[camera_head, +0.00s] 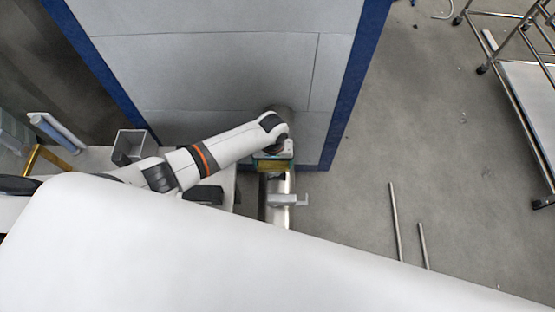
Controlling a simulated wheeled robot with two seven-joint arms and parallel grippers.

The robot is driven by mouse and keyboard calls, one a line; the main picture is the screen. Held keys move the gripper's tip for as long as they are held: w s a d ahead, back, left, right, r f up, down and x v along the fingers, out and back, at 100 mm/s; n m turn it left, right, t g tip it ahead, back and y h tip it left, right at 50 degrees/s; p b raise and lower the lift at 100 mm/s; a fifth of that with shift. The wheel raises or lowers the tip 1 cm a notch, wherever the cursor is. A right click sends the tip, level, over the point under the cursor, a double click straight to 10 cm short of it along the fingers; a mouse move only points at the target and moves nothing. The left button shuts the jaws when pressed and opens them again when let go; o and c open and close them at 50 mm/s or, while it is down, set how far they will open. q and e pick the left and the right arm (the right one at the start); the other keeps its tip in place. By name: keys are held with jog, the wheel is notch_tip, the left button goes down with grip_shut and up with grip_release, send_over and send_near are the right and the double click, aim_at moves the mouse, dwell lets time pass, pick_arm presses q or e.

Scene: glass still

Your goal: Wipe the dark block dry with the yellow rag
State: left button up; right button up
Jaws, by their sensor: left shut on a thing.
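My left gripper (275,163) is at the end of my left arm, near the middle of the camera_head view. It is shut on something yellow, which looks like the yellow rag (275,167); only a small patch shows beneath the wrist. A dark, flat-topped object (203,195) lies on the light bench to the left, partly behind my arm. It may be the dark block, but I cannot tell for sure. The gripper is apart from it, to its right. My right gripper is not in view.
A metallic cylinder with a pale handle (289,200) stands just below the gripper. An open grey box (130,146) sits on the bench at left. A blue-edged grey panel (210,70) rises behind. Metal carts (525,80) stand right. A white shape hides the lower view.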

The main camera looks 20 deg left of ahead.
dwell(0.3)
pick_arm(q)
jog(key=shift+w+d+f+b, duration=0.1)
jog(key=shift+w+d+b, duration=0.05)
jog(key=shift+d, duration=0.45)
jog(key=shift+w+d+f+b, duration=0.1)
jog(key=shift+w+d+b, duration=0.05)
jog(key=shift+d, duration=0.45)
jog(key=shift+a, duration=0.15)
jog(key=shift+s+a+r+p, duration=0.15)
jog(key=shift+s+a+p, duration=0.05)
jog(key=shift+a+p, duration=0.3)
jog(key=shift+s+a+p, duration=0.15)
jog(key=shift+a+p, duration=0.2)
jog(key=shift+a, duration=0.25)
jog(key=shift+d, duration=0.15)
